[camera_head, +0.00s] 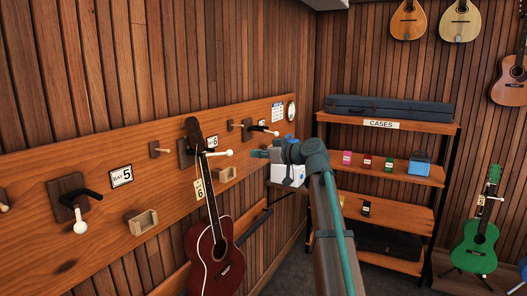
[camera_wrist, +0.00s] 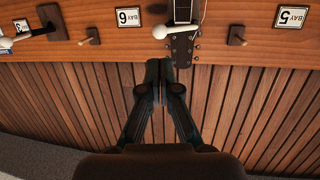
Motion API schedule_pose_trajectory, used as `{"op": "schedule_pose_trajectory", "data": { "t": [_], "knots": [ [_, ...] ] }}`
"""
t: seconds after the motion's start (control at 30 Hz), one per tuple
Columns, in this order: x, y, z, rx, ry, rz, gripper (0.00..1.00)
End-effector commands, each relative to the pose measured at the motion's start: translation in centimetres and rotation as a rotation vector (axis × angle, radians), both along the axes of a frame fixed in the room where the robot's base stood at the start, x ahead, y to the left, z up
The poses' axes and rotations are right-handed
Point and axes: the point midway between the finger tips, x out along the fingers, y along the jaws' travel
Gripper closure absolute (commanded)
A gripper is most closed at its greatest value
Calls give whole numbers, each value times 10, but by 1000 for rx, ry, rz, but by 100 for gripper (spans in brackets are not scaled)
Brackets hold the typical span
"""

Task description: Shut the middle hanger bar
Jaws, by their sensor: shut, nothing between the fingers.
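The middle hanger (camera_head: 185,152) is a dark block on the wooden wall board, with a red guitar (camera_head: 214,255) hung by its headstock. Its white bar (camera_head: 218,154) runs from the headstock out to the right and ends in a ball. In the wrist view, which is turned over, the bar (camera_wrist: 178,30) crosses the headstock (camera_wrist: 182,50) and its ball end points left. My gripper (camera_head: 257,153) is shut and empty, to the right of the bar's ball. In the wrist view my fingertips (camera_wrist: 158,66) are just below the ball, with no contact visible.
A left hanger (camera_head: 67,193) has its white bar hanging down; a right hanger (camera_head: 248,130) has its bar pointing right. Wooden pegs (camera_head: 158,149) and small boxes (camera_head: 142,221) stick out from the board. A case shelf (camera_head: 395,171) stands at the back right.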

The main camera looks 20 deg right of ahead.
Motion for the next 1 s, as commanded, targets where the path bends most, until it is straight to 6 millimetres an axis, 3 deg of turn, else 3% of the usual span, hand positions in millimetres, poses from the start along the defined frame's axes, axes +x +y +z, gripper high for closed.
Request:
{"op": "schedule_pose_trajectory", "data": {
  "t": [0.2,0.5,1.0],
  "knots": [
    [37,25,-4,0,1,1,100],
    [70,49,-14,1,2,0,100],
    [78,55,-18,0,-1,-2,100]
  ]
}}
